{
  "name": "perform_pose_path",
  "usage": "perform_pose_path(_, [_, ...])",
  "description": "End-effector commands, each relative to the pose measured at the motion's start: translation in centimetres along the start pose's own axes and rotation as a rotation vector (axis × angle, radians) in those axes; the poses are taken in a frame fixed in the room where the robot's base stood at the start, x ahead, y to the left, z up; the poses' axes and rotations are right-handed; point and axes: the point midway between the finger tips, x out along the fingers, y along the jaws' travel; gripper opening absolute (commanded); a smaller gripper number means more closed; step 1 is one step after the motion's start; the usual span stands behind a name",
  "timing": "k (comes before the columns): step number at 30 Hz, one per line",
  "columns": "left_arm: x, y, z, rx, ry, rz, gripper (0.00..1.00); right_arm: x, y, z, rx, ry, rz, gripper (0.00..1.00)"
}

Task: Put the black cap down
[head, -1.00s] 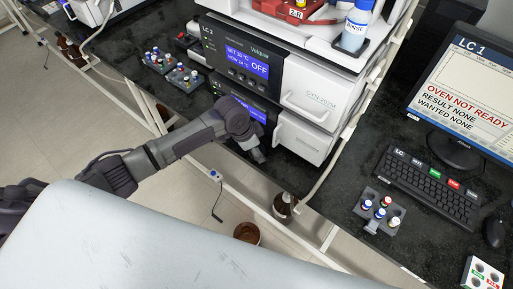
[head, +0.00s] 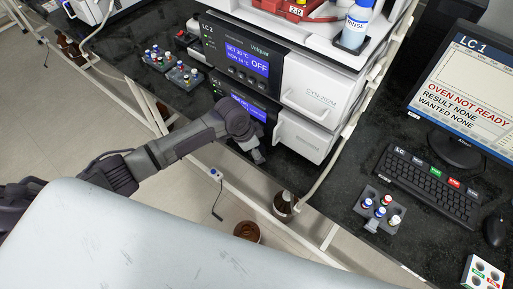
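I cannot make out a black cap in the head view. My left arm comes in from the left, and its gripper (head: 258,156) points down at the front edge of the black bench (head: 330,195), below the LC 2 instrument (head: 246,60). Its fingertips are small and partly hidden by the wrist, so I cannot tell whether they are open or hold anything. My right gripper is not in view.
Below the bench edge stand a brown bottle (head: 284,207) with a tube and a brown round container (head: 247,231). A vial rack (head: 381,208), keyboard (head: 432,186) and monitor (head: 465,85) are at the right. More vial racks (head: 184,77) stand at the left.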

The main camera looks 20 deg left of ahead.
Motion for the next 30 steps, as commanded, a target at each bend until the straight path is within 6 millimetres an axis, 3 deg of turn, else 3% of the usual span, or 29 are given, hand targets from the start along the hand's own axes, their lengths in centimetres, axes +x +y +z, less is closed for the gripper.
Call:
perform_pose_path(7, [-2.3, -0.1, -0.5, 0.001, 0.003, -0.004, 0.84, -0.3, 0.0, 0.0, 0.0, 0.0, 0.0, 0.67])
perform_pose_path(15, [-8.4, -0.2, -0.5, 0.002, 0.005, -0.005, 0.84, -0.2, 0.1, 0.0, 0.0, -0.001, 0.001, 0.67])
perform_pose_path(21, [-11.8, -0.1, -0.6, 0.001, 0.006, -0.003, 0.84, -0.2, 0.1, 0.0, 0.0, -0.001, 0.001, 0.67])
perform_pose_path(30, [-13.3, 0.0, -0.5, 0.001, 0.004, 0.0, 0.84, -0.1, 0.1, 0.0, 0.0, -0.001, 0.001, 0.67])
